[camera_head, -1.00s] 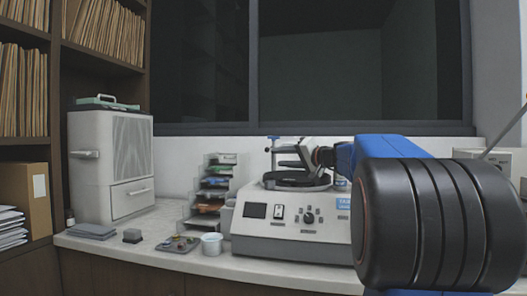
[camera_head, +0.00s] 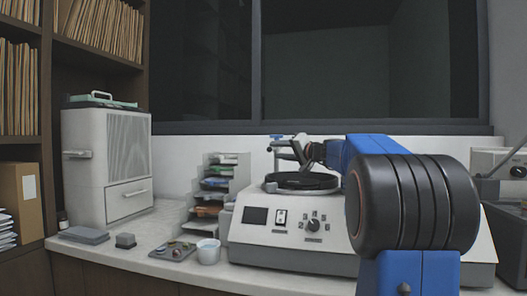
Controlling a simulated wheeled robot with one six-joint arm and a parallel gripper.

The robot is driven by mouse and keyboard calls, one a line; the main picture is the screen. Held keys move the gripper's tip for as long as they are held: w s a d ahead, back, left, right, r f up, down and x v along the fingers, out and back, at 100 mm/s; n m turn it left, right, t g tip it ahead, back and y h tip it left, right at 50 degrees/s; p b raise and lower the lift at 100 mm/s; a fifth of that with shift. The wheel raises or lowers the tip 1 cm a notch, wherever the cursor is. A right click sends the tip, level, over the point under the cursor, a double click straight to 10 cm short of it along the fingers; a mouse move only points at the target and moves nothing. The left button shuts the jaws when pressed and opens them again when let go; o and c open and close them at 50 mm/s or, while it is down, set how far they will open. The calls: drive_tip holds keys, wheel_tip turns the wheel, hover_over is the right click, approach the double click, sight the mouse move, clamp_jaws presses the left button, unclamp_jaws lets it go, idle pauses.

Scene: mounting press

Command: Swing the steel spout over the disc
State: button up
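A white grinding machine (camera_head: 262,240) stands on the counter with a dark round disc (camera_head: 290,182) in a black-rimmed bowl on its top. The steel spout (camera_head: 277,158) rises behind the bowl's left side, with a blue handle at its top. My gripper (camera_head: 298,150) is above the disc, close to the right of the spout. Its fingers are small and dark here, so I cannot tell whether they are open or shut or touch the spout. The spout's outlet end is hard to make out beside the gripper. My blue and black arm hides the machine's right part.
A white bowl (camera_head: 208,252), a tray of small parts (camera_head: 172,251) and a grey block (camera_head: 125,241) lie left of the machine. A sorter rack (camera_head: 232,178) stands behind them. A white cabinet (camera_head: 82,185) is at the far left, and another grey device (camera_head: 497,162) at the right.

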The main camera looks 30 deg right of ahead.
drive_tip(key=w+a, duration=0.2)
drive_tip(key=w, duration=0.7)
drive_tip(key=shift+w, duration=0.1)
drive_tip(key=shift+c, duration=0.3)
clamp_jaws()
